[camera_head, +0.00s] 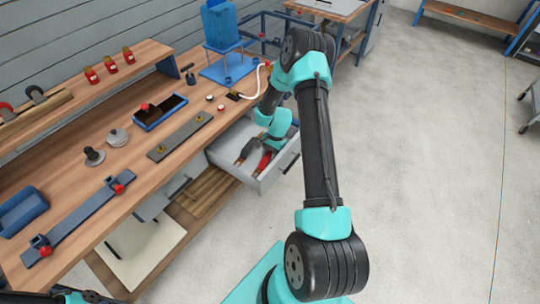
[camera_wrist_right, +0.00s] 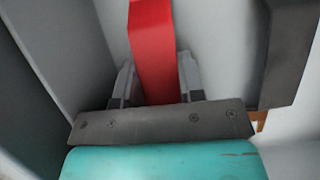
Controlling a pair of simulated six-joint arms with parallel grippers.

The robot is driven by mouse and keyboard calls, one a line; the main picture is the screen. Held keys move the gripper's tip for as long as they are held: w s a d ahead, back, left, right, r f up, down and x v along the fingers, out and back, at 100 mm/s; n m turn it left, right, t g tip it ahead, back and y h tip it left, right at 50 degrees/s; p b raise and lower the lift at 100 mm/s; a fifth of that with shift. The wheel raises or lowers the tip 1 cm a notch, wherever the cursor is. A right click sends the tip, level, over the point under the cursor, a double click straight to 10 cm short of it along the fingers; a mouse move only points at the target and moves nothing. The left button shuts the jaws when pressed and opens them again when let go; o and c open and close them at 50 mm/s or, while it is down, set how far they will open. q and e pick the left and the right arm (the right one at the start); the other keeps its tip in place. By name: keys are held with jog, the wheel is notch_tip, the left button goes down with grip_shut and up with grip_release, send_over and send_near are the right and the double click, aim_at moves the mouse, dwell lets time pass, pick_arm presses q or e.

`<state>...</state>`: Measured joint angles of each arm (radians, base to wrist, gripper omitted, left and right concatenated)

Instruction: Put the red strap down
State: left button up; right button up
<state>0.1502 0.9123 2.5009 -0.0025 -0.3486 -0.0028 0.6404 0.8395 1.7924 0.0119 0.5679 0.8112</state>
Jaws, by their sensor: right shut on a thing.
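The red strap (camera_head: 264,161) is inside the open drawer (camera_head: 250,182) under the workbench, below my right gripper (camera_head: 270,146). In the right wrist view the strap (camera_wrist_right: 152,50) runs between the two grey fingers of the right gripper (camera_wrist_right: 155,82), which is shut on it. The strap extends upward in that picture, beside pale drawer walls. Whether its far end touches the drawer floor cannot be told. A small part of my left arm shows at the bottom left edge of the head view; its jaws cannot be made out.
The drawer also holds a dark item (camera_head: 244,152), and a dark block (camera_wrist_right: 291,45) is close on the right in the wrist view. The wooden bench (camera_head: 75,195) carries a blue tray (camera_head: 160,112), a grey plate (camera_head: 180,137) and a blue clamp bar (camera_head: 80,222).

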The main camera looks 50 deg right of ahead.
jog(key=o, duration=0.9)
jog(key=shift+s+a+f, duration=0.1)
jog(key=shift+s+f, duration=0.05)
jog(key=shift+f, duration=0.1)
jog(key=shift+o, duration=0.2)
jog(key=v, duration=1.2)
jog(key=shift+r, duration=0.4)
